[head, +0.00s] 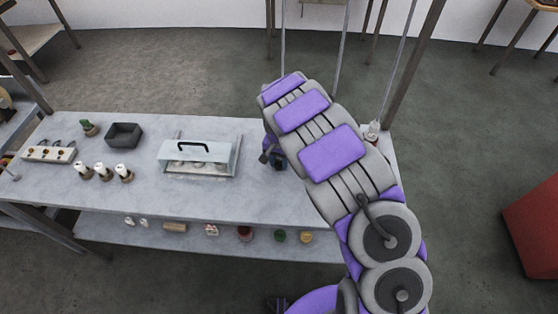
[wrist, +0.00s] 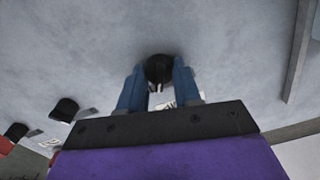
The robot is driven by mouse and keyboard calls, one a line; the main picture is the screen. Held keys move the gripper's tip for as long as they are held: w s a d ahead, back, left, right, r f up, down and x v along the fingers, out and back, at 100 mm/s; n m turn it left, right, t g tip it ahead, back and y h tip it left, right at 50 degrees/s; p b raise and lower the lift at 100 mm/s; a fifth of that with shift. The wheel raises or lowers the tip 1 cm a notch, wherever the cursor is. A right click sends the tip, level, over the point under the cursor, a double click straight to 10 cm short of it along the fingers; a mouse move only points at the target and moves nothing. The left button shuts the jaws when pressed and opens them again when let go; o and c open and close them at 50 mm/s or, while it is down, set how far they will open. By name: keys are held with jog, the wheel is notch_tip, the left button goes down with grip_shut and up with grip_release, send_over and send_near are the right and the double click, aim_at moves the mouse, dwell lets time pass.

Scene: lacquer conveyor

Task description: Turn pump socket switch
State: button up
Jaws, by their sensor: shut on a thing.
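In the wrist view, my gripper (wrist: 157,82) has its two blue fingers closed on the sides of a dark round knob (wrist: 158,66), which seems to be the switch. A pale label with dark marks shows partly behind the fingers, too hidden to read. I cannot tell which way the knob is turned. In the head view, my gripper (head: 277,160) is at the right part of the grey table, mostly hidden by my purple and grey arm. The pump and its socket cannot be made out there.
Two more black knobs (wrist: 65,109) with pale labels show at the lower left of the wrist view. On the table (head: 75,195) are a glass-sided case with a black handle (head: 196,158), a dark box (head: 124,134) and white-topped bottles (head: 103,171). A post stands behind my arm.

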jog(key=shift+a, duration=0.1)
jog(key=shift+r+n+p, duration=0.2)
jog(key=shift+n+p, duration=0.8)
jog(key=shift+p, duration=0.05)
jog(key=n+p, duration=0.6)
jog(key=n, duration=0.1)
jog(key=shift+w+f+n+p, duration=0.1)
jog(key=shift+n+p, duration=0.85)
jog(key=shift+n, duration=0.45)
jog(key=o, duration=1.1)
jog(key=shift+f, duration=0.1)
jog(key=shift+c, duration=0.2)
